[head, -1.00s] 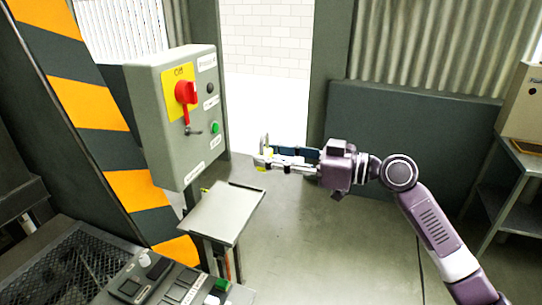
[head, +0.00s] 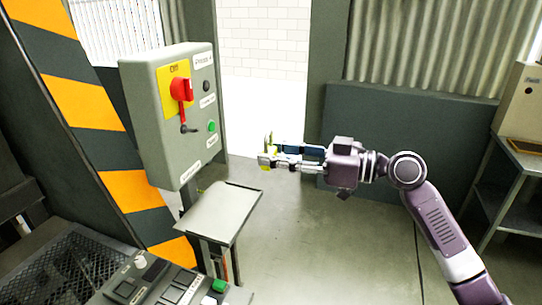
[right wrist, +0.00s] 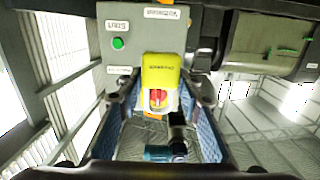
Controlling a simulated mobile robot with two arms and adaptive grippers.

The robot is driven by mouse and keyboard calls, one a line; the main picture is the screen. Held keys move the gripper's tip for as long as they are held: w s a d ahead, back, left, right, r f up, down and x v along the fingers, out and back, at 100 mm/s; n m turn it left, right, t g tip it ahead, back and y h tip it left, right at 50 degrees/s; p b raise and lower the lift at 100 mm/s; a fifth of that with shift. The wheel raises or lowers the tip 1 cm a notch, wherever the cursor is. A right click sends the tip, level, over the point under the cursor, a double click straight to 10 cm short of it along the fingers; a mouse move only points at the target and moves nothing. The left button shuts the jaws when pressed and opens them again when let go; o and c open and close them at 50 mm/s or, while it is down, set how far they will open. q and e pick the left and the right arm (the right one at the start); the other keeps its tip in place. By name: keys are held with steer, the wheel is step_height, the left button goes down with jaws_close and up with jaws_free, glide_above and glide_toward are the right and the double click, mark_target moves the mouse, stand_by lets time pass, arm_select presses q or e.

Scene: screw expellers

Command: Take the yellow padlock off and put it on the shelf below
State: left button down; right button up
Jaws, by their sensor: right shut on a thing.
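My right gripper (head: 267,152) is shut on the yellow padlock (right wrist: 161,70) and holds it in the air, to the right of the grey switch box (head: 160,130). In the head view the fingers hide most of the padlock. In the right wrist view it sits between the fingertips, with red showing in its pale shackle area. The red rotary switch (head: 181,90) on the box has no padlock visible on it. The shelf below, a bare grey metal plate (head: 221,210), is under the box, lower left of my gripper. My left gripper is not in view.
A striped orange and black post (head: 110,140) stands left of the box. A control panel (head: 160,285) with buttons is at the bottom left. A metal table (head: 525,165) bearing a cabinet stands at the far right. The floor around the plate's right side is clear.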

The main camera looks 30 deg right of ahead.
steer(key=shift+b+v, duration=1.6)
steer(key=shift+v, duration=1.35)
steer(key=shift+f, duration=0.1)
